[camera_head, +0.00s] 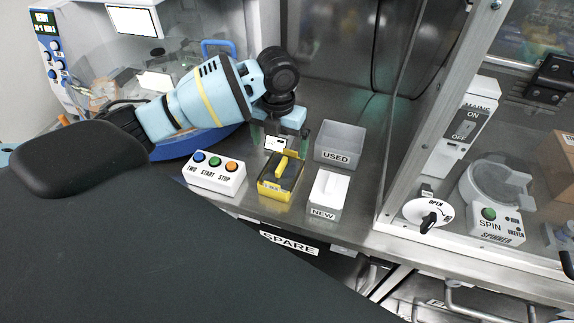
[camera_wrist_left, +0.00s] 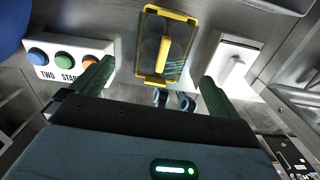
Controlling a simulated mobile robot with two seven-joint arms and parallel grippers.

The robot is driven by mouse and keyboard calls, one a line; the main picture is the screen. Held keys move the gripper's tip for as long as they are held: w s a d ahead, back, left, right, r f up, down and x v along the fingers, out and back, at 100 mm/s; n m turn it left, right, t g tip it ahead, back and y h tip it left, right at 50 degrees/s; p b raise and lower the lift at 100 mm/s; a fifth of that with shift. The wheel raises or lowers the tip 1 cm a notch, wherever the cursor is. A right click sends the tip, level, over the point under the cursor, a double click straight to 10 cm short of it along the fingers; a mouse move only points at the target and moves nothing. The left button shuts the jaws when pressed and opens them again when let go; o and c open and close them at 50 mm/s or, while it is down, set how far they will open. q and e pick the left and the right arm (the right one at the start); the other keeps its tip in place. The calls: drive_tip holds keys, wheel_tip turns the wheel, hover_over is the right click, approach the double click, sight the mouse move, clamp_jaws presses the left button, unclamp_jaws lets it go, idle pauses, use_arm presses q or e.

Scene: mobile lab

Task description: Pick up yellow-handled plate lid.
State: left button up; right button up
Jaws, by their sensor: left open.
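The plate lid is dark with a raised yellow handle (camera_head: 280,168). It sits on a yellow-framed holder (camera_head: 272,194) on the steel bench, between the button box and the NEW tray. In the left wrist view the yellow handle (camera_wrist_left: 167,50) runs lengthwise along the middle of the dark lid, ahead of the fingers. My left gripper (camera_head: 289,140) is open and empty above and behind the lid in the head view. In the left wrist view its green fingers (camera_wrist_left: 157,70) are spread wide to either side of the yellow holder. My right gripper is not in view.
A box (camera_head: 215,174) with blue, green and orange buttons stands left of the holder. A NEW tray (camera_head: 328,195) and a grey USED bin (camera_head: 340,144) stand right. A spinner (camera_head: 495,208) sits behind the glass. The bench's front edge runs close below the holder.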

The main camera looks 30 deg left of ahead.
sight(282, 164)
use_arm(q)
drive_tip(key=shift+f, duration=1.4)
drive_tip(key=f, duration=0.5)
drive_tip(key=shift+d, duration=0.25)
drive_tip(key=shift+s, duration=0.1)
drive_tip(key=c, duration=0.8)
drive_tip(key=shift+o, duration=0.2)
drive_tip(key=shift+r, duration=0.15)
